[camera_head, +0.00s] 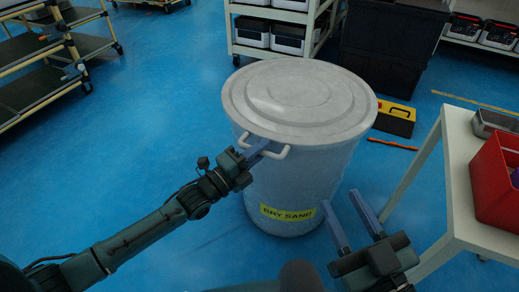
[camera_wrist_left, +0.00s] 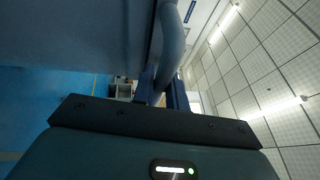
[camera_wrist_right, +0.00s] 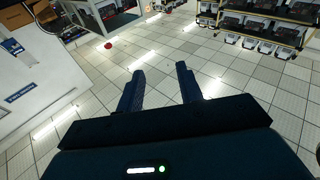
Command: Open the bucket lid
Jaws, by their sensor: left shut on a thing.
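A large grey-white bucket (camera_head: 300,180) labelled "DRY SAND" stands on the blue floor in the head view. Its round lid (camera_head: 299,98) lies flat on top, and no gap shows at the rim. A white side handle (camera_head: 274,152) sticks out from the near-left side just below the lid. My left gripper (camera_head: 255,150) is at this handle, shut on it; in the left wrist view the handle (camera_wrist_left: 170,45) runs between the fingers. My right gripper (camera_head: 349,219) is open and empty, in front of the bucket's right side; its spread fingers (camera_wrist_right: 160,88) also show in the right wrist view.
A white table (camera_head: 460,170) with a red bin (camera_head: 497,180) stands at the right, close to my right gripper. A yellow toolbox (camera_head: 396,119) and black crates (camera_head: 392,50) are behind the bucket. Shelves stand at the back and left. The floor left of the bucket is clear.

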